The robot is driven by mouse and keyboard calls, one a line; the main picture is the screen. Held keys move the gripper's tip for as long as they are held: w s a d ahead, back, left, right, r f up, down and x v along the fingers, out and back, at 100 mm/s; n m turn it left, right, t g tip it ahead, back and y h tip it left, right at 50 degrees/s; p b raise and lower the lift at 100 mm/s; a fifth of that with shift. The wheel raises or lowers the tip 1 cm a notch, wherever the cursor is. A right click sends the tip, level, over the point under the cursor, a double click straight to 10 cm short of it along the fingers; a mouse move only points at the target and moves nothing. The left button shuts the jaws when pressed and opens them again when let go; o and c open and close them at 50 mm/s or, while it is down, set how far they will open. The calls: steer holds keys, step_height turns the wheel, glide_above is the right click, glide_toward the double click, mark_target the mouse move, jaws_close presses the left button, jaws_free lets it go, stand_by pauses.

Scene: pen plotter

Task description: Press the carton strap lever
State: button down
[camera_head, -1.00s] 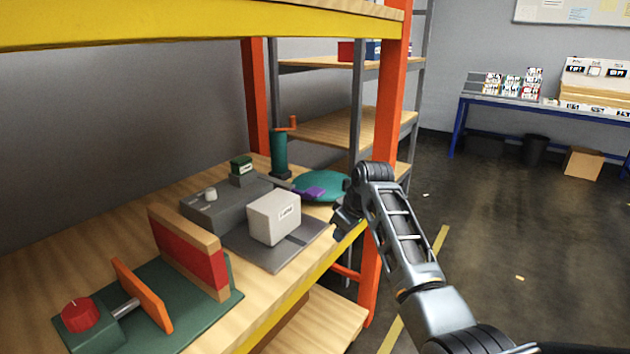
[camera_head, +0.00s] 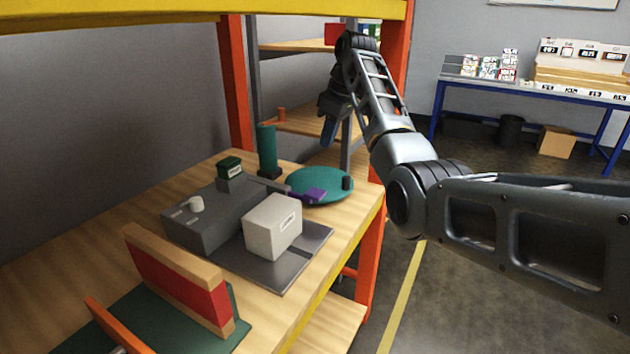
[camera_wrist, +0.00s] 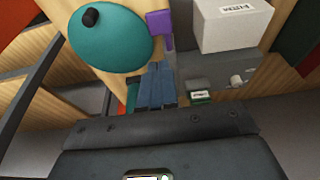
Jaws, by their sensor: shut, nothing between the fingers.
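The carton strap machine has a grey body (camera_head: 208,225) and a flat plate. A white carton (camera_head: 272,224) sits on the plate. A lever with a purple end (camera_head: 314,196) sticks out from the machine, beside the carton and over the edge of the teal disc. The purple end also shows at the top of the wrist view (camera_wrist: 160,26), with the carton (camera_wrist: 232,24) right of it. My gripper (camera_head: 328,140) is shut and empty, pointing down above the teal disc and apart from the lever. Its fingers (camera_wrist: 156,82) show in the wrist view.
A teal disc (camera_head: 311,181) with a black knob lies behind the lever. A green post (camera_head: 266,148) stands at the back. A red-and-wood vise-like fixture (camera_head: 185,285) stands in front. An orange upright (camera_head: 370,255) and yellow shelf beam (camera_head: 140,18) bound the bench.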

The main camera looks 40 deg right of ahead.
mark_target(315, 191)
steer(key=x, duration=0.4)
steer(key=p+x, duration=0.1)
steer(key=x, duration=0.8)
steer(key=shift+s+f, duration=0.25)
steer(key=shift+s, duration=0.15)
steer(key=shift+f, duration=0.35)
